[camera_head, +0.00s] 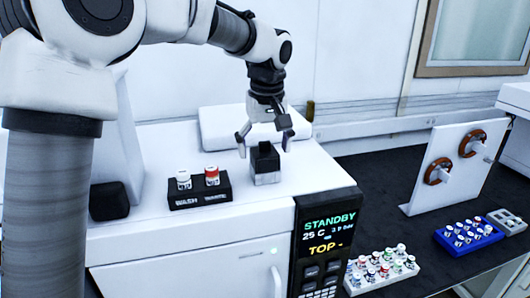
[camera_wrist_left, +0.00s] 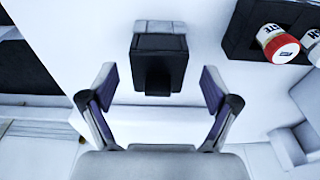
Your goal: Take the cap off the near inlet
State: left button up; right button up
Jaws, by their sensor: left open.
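The near inlet's black cap (camera_head: 264,158) sits on a small grey block (camera_head: 267,179) on top of the white instrument (camera_head: 150,232). In the left wrist view the black cap (camera_wrist_left: 160,64) lies ahead, between and slightly beyond the fingertips. My left gripper (camera_head: 264,148) points down over the cap with its fingers spread on both sides. The fingers are apart from the cap and hold nothing. The wrist view also shows the open left gripper (camera_wrist_left: 159,77). My right gripper is not in view.
A black holder (camera_head: 200,201) with a white-capped vial (camera_head: 183,180) and a red-capped vial (camera_head: 212,176) stands left of the inlet. A control panel (camera_head: 325,235) reads STANDBY. Vial trays (camera_head: 469,237) and a white upright plate (camera_head: 460,165) stand on the dark bench at right.

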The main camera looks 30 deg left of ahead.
pick_arm(q)
jog(key=shift+w+a+f, duration=0.25)
jog(key=shift+w+f, duration=0.05)
jog(key=shift+f, duration=0.2)
jog(key=shift+w+a+f, duration=0.2)
jog(key=shift+w+f, duration=0.05)
jog(key=shift+f, duration=0.25)
jog(key=shift+s+d+r, duration=0.15)
jog(key=shift+s+d, duration=0.05)
jog(key=shift+s, duration=0.1)
jog(key=c, duration=1.1)
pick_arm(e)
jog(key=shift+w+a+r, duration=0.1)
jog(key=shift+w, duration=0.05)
pick_arm(q)
jog(key=shift+c, duration=0.2)
